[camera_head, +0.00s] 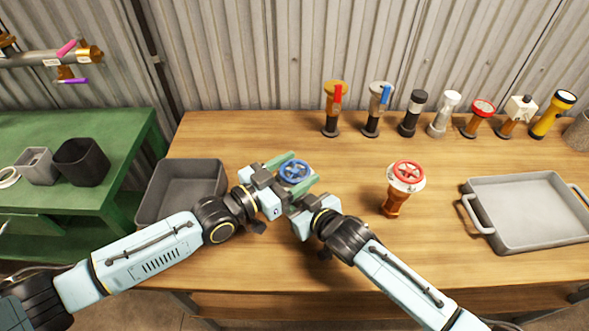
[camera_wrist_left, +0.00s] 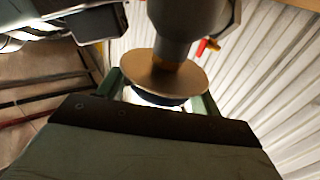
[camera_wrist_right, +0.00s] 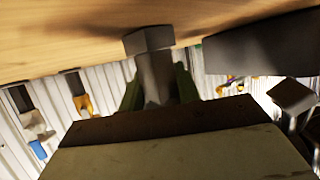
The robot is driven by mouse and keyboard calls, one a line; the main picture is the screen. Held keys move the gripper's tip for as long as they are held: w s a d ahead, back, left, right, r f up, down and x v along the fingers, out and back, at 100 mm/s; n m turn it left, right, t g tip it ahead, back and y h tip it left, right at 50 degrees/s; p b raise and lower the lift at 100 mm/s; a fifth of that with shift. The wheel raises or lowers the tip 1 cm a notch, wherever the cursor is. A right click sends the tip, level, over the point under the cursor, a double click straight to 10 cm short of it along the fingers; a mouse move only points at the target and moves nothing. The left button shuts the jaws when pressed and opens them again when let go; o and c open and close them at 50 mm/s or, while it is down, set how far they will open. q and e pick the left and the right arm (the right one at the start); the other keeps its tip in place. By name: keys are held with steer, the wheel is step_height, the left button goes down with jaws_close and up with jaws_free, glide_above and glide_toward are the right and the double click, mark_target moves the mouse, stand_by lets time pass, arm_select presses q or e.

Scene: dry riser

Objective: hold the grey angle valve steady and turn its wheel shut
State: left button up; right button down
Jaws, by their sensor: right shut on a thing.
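The grey angle valve stands at the table's middle, its blue wheel (camera_head: 295,172) on top in the head view. Its body is hidden there by my grippers. In the right wrist view the grey valve body (camera_wrist_right: 153,75) is between the green fingers of my right gripper (camera_wrist_right: 157,88), which is shut on it below the wheel. My left gripper (camera_head: 290,174) has its green fingers apart, one on each side of the blue wheel. In the left wrist view the wheel's dark rim is under a tan disc (camera_wrist_left: 165,78), between the fingers of my left gripper (camera_wrist_left: 162,95); any contact is unclear.
An orange valve with a red wheel (camera_head: 407,176) stands right of my grippers. A grey bin (camera_head: 150,205) is at the left, a grey tray (camera_head: 530,245) at the right. Several fittings and a yellow flashlight (camera_head: 553,115) line the back edge. A green bench (camera_head: 100,130) is at far left.

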arm_select(q)
steer(key=o, duration=0.3)
arm_select(e)
steer(key=shift+w+r, duration=0.1)
arm_select(q)
steer(key=shift+a, duration=0.1)
steer(key=v, duration=1.2)
steer(key=shift+s, duration=0.1)
arm_select(e)
steer(key=c, duration=0.9)
jaws_free()
